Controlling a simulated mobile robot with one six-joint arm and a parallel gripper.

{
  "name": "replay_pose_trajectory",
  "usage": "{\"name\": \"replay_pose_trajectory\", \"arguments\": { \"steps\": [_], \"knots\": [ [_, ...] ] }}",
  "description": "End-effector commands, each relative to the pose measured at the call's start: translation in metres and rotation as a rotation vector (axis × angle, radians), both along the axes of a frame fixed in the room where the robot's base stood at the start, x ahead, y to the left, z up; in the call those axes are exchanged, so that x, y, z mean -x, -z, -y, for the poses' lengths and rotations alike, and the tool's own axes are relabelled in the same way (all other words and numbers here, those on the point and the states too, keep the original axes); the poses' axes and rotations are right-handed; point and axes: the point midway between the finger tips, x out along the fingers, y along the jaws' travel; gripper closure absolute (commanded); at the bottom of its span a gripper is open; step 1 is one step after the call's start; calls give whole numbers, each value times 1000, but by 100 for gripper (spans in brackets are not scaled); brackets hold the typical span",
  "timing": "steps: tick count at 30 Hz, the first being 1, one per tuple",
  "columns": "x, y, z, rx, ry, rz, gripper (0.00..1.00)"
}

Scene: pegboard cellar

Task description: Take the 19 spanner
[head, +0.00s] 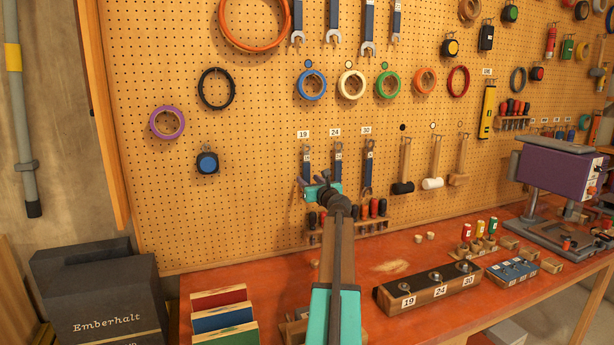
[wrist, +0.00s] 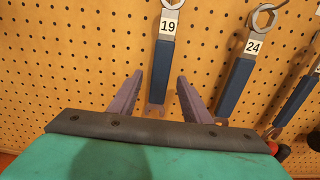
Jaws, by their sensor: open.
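The 19 spanner (head: 307,157) hangs on the pegboard, with a blue handle and its white 19 tag. In the wrist view the 19 spanner (wrist: 163,62) hangs upright, ring end up, its lower handle lined up in the gap between my fingers. My gripper (head: 313,182) is open and empty at the handle's lower end in the head view. In the wrist view my gripper (wrist: 160,78) has a finger on each side of the handle. I see no contact; I cannot tell whether the handle is between the fingertips or just beyond them.
The 24 spanner (wrist: 242,65) hangs close to the right, and the 30 spanner (head: 368,158) beyond it. A screwdriver rack (head: 372,226) is below. A wooden block with 19, 24 and 30 labels (head: 428,289) stands on the red bench (head: 275,277).

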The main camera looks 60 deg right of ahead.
Motion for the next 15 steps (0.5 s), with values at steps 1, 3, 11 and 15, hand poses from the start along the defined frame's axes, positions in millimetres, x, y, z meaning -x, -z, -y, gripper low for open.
{"name": "replay_pose_trajectory", "arguments": {
  "steps": [1,3,11,15],
  "knots": [
    [0,0,0,0,0,0,56],
    [0,0,0,0,0,0,56],
    [1,0,0,0,1,0,85],
    [1,-1,0,1,1,1,100]
  ]
}}
